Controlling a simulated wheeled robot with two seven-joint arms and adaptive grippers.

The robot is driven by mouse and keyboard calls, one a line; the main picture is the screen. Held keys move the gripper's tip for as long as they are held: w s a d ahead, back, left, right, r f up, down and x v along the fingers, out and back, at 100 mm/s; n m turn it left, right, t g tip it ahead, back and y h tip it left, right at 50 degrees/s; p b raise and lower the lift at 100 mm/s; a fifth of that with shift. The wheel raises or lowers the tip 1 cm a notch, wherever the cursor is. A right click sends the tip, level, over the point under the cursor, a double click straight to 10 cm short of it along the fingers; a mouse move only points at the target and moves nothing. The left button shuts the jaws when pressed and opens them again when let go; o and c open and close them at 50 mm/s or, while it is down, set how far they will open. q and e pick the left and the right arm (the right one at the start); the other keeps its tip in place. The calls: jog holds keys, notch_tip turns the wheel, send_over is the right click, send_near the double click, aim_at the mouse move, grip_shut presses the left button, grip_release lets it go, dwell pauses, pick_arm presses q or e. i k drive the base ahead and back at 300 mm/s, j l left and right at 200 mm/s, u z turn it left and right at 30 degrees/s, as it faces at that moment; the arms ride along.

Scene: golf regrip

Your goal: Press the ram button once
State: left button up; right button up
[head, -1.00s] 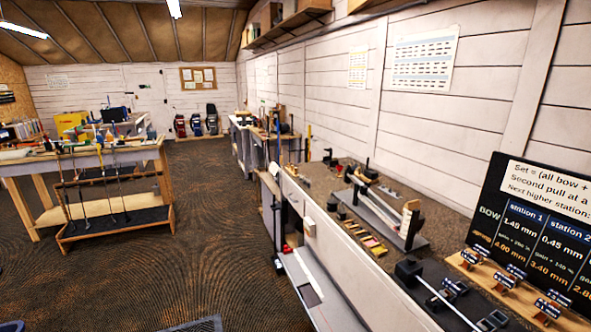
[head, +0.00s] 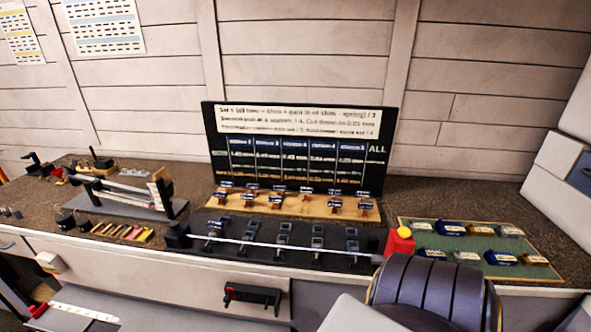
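A red box (head: 399,243) with a round yellow button (head: 404,232) on top stands at the right end of a long black fixture (head: 260,256) on the bench. It looks like the ram button, but I see no label on it. A thin pale shaft (head: 290,245) lies along the fixture, over several dark clamps. My dark, ribbed arm part is in front at the lower right, just below the red box, and hides some of the bench. Neither gripper is in view.
A black board (head: 297,150) with a table of figures stands behind a wooden strip (head: 290,206) of small dark blocks. A green mat (head: 480,248) with several blocks lies right. A grey measuring rig (head: 120,200) stands left. A black bracket (head: 252,297) sticks out from the bench front.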

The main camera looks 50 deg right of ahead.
aim_at(404, 233)
jog(key=z, duration=1.65)
